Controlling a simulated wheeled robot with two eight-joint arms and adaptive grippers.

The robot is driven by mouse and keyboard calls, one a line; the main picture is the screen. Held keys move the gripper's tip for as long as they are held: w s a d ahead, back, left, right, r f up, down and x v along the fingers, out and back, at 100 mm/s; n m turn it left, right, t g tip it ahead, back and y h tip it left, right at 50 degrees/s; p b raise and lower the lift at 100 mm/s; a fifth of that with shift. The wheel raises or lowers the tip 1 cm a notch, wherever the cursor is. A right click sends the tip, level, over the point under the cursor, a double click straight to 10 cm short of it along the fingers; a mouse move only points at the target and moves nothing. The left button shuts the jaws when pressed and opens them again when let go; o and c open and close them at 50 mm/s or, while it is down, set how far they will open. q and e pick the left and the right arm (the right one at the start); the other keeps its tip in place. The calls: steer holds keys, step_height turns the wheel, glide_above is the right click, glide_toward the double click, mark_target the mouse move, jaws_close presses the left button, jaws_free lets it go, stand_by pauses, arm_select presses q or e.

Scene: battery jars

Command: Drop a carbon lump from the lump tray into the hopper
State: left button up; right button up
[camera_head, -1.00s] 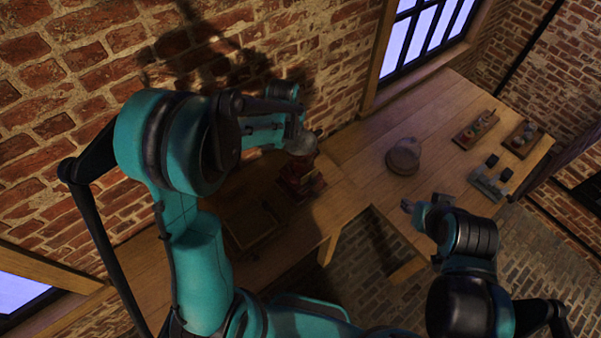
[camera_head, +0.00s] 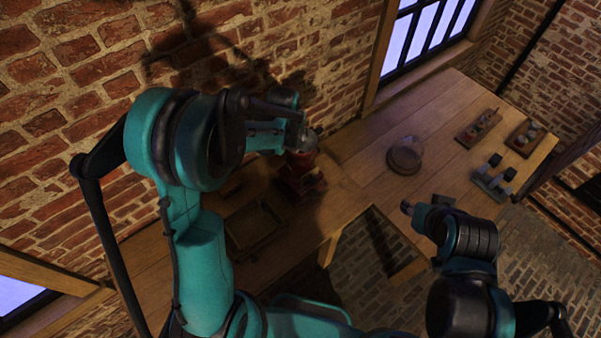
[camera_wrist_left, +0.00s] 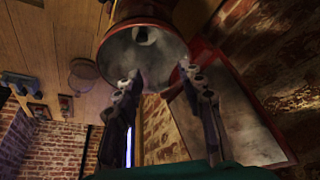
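The hopper (camera_head: 303,158) is a red cylinder with a grey bowl, on a red machine by the brick wall. In the left wrist view, the hopper (camera_wrist_left: 118,60) fills the top middle. A small dark spot with a pale patch shows inside; I cannot tell whether it is an opening or a lump. My left gripper (camera_wrist_left: 160,82) is at the rim, its two fingers apart with nothing visible between them. In the head view it is mostly hidden by its arm. A tray (camera_head: 254,228), perhaps the lump tray, lies left of the hopper in shadow; no lump is discernible. My right gripper (camera_head: 407,208) is over the table's front edge.
A glass dome (camera_head: 404,156) stands on the table right of the hopper. Small racks (camera_head: 477,128) and a blue-grey holder (camera_head: 492,179) stand at the far right. The tabletop (camera_head: 360,185) between hopper and dome is clear. The brick wall is close behind the hopper.

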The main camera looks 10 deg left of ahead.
arm_select(q)
steer(key=v, duration=1.2)
steer(key=shift+w, duration=0.1)
steer(key=s+f+t+b, duration=0.1)
steer(key=s+f+b, duration=0.9)
steer(key=f+b, duration=0.5)
steer(key=s+f+t+b, duration=0.1)
steer(key=s+f+b, duration=0.9)
steer(key=f+b, duration=0.6)
steer(key=shift+t+b, duration=0.3)
steer(key=shift+b, duration=0.95)
steer(key=shift+a+f, duration=0.1)
